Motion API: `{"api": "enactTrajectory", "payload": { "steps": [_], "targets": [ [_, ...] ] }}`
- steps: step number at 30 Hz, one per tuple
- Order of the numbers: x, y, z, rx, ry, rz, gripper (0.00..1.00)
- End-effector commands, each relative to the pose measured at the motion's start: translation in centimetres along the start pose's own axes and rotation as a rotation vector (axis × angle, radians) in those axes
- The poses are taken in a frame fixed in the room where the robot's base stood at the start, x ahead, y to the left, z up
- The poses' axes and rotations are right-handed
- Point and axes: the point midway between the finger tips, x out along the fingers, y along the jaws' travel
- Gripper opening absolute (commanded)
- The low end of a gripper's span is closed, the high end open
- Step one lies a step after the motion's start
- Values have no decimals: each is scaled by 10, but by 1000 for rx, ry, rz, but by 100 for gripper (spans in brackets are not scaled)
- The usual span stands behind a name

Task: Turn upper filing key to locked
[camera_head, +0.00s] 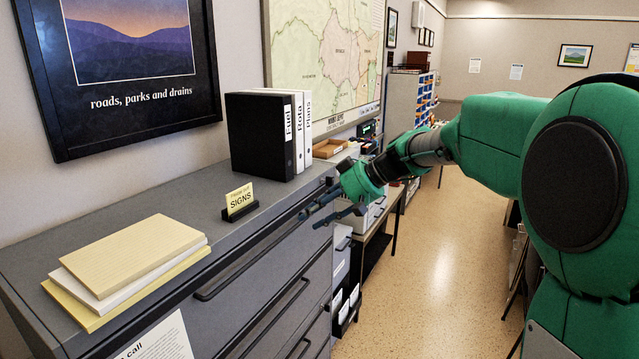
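The grey filing cabinet (216,267) stands along the left wall, with long dark drawer handles on its front. My green arm reaches in from the right. My gripper (309,219) is at the upper front of the cabinet, near its far right end, with its fingers pointing left. The two dark fingers look spread apart, with nothing seen between them. I cannot make out the upper key or its lock. I cannot tell whether the fingers touch the cabinet.
On the cabinet top are a pad stack (125,262), a small SIGNS card holder (239,203) and black and white binders (269,136). A desk with trays (393,195) stands beyond. The floor (445,265) to the right is open.

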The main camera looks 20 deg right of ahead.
Motion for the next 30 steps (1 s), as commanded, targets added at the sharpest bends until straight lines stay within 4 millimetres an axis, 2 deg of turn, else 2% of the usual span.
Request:
{"api": "enactTrajectory", "payload": {
  "steps": [1,6,15,22,30],
  "targets": [
    [4,16,-9,-8,21,-13,34],
    [10,60,-37,-60,105,-52,34],
    [16,147,-76,-158,274,-88,34],
    [16,219,-96,-239,415,-84,34],
    [10,308,-103,-336,586,-42,34]
  ]
}}
